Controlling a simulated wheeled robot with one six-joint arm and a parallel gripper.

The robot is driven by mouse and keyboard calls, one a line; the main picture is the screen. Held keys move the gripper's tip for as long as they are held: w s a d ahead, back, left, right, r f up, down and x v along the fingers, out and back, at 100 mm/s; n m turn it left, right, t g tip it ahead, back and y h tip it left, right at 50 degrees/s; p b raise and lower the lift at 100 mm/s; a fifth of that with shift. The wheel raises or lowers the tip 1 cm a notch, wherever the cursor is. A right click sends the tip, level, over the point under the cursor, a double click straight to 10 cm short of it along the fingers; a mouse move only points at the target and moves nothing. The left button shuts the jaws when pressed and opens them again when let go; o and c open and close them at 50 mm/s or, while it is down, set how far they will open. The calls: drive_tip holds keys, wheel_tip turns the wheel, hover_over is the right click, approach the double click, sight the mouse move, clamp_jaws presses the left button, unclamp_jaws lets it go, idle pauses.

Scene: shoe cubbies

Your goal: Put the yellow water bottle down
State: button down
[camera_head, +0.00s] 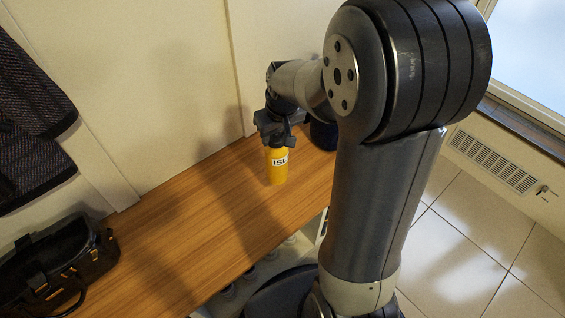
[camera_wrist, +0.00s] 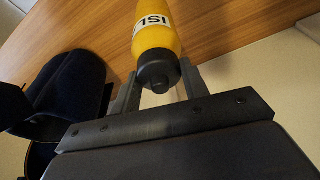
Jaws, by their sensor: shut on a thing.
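The yellow water bottle (camera_head: 276,172) is upright at the wooden bench top (camera_head: 215,205), with a white label with black letters. I cannot tell whether its base touches the wood. My gripper (camera_head: 275,142) is shut on its upper end from above. In the wrist view the bottle (camera_wrist: 157,38) shows its black cap toward the camera, between the two fingers of my gripper (camera_wrist: 160,88). The fingers hide part of the bottle's top in the head view.
A dark blue object (camera_head: 323,136), maybe a cap, lies behind the bottle; it also shows in the wrist view (camera_wrist: 68,88). A black handbag (camera_head: 55,262) sits at the bench's left end. Dark clothing (camera_head: 30,130) hangs at left. Bench between bag and bottle is clear.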

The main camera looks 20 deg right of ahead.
sight(277, 155)
wheel_tip(277, 155, down, 8)
drive_tip(key=shift+f+b, duration=0.1)
drive_tip(key=shift+b, duration=0.9)
drive_tip(key=shift+f, duration=0.15)
drive_tip(key=c, duration=0.8)
unclamp_jaws()
drive_tip(key=p+v, duration=0.3)
drive_tip(key=v, duration=0.9)
drive_tip(key=shift+r, duration=0.25)
drive_tip(key=shift+o, duration=0.4)
